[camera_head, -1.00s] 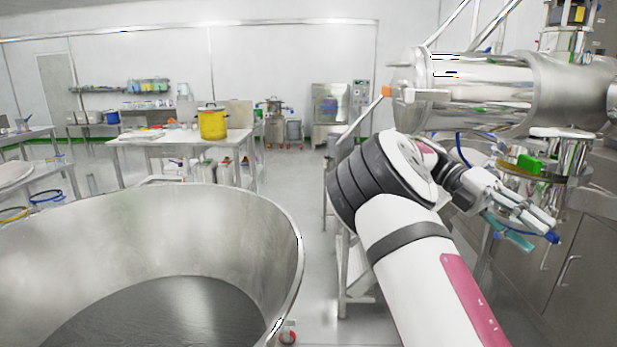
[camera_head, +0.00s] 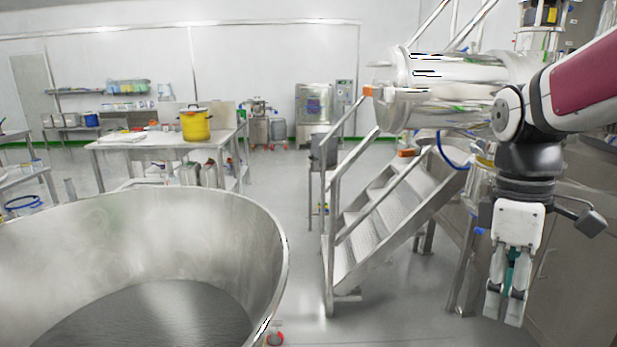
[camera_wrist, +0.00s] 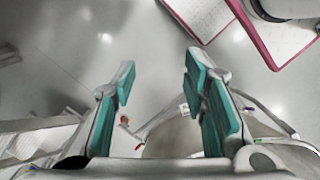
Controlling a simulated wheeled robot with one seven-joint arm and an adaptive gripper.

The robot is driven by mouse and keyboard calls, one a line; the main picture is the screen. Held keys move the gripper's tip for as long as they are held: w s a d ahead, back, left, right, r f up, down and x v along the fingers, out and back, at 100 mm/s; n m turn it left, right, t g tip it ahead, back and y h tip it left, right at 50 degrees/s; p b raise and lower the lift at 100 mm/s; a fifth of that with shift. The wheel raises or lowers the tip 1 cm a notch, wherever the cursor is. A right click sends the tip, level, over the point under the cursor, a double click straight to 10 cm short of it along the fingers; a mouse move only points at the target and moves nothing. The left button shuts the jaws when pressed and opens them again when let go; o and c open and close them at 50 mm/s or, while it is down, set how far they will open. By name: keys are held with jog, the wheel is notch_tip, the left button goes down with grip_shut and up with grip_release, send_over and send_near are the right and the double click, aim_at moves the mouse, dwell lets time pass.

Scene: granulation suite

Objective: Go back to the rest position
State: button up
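My gripper (camera_head: 505,305) hangs at the right of the head view with its fingers pointing down. It is in front of the steel machine and right of the metal steps. In the wrist view my gripper (camera_wrist: 160,85) shows two fingers with teal pads, spread apart, with only floor and background between them. The gripper is open and holds nothing.
A large steel bowl (camera_head: 272,225) fills the lower left. Metal steps with handrails (camera_head: 385,215) stand right of centre. A steel cylinder machine (camera_head: 455,85) is behind my arm. A table (camera_head: 160,148) holds a yellow pot (camera_head: 195,125). Floor between bowl and steps is clear.

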jog(key=s+a+m+t, duration=0.6)
jog(key=s+a+m, duration=0.2)
jog(key=a, duration=0.2)
jog(key=shift+s+m, duration=0.3)
jog(key=shift+m, duration=0.1)
jog(key=shift+r, duration=0.1)
dwell(0.4)
